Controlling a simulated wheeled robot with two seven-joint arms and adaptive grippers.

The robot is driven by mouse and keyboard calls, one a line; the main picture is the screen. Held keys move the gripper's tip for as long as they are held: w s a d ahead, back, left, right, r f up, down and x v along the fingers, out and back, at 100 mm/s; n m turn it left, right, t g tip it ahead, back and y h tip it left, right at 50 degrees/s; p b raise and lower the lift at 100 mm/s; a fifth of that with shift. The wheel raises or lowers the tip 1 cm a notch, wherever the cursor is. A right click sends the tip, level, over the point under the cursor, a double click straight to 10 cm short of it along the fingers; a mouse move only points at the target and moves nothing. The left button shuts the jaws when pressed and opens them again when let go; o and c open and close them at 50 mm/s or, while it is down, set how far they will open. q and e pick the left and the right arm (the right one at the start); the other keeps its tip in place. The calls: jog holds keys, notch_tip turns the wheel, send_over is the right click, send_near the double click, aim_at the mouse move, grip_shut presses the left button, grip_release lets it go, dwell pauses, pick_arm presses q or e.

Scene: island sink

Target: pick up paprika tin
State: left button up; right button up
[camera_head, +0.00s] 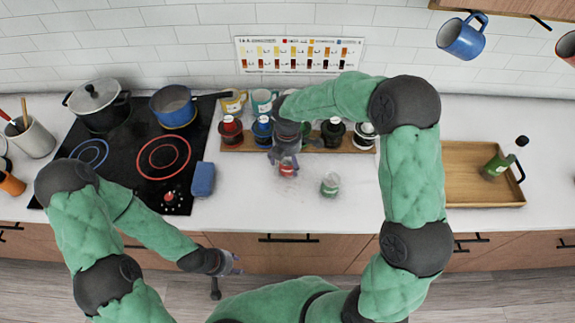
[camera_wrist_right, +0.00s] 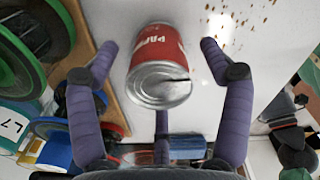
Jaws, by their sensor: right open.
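The paprika tin (camera_head: 287,170) is a small red can with a silver lid on the white counter, just in front of the wooden spice rack. In the right wrist view the tin (camera_wrist_right: 158,52) shows part of its white lettering, with its lid towards the camera. My right gripper (camera_head: 284,158) is above the tin and partly covers it in the head view. In the wrist view its fingers (camera_wrist_right: 160,48) are spread open on either side of the tin, with visible gaps. My left gripper (camera_head: 228,264) hangs in front of the counter edge, away from the tin; its fingers are too small to judge.
A green-labelled tin (camera_head: 330,185) stands to the right. A blue sponge (camera_head: 203,179) and the stove (camera_head: 125,150) with pots are left. A wooden tray (camera_head: 470,160) holding a green bottle (camera_head: 495,165) is right.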

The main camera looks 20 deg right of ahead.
notch_tip(320, 180, down, 3)
jog(key=shift+f+b, duration=0.2)
jog(key=shift+b, duration=0.1)
jog(key=c, duration=1.3)
jog(key=shift+r, duration=0.1)
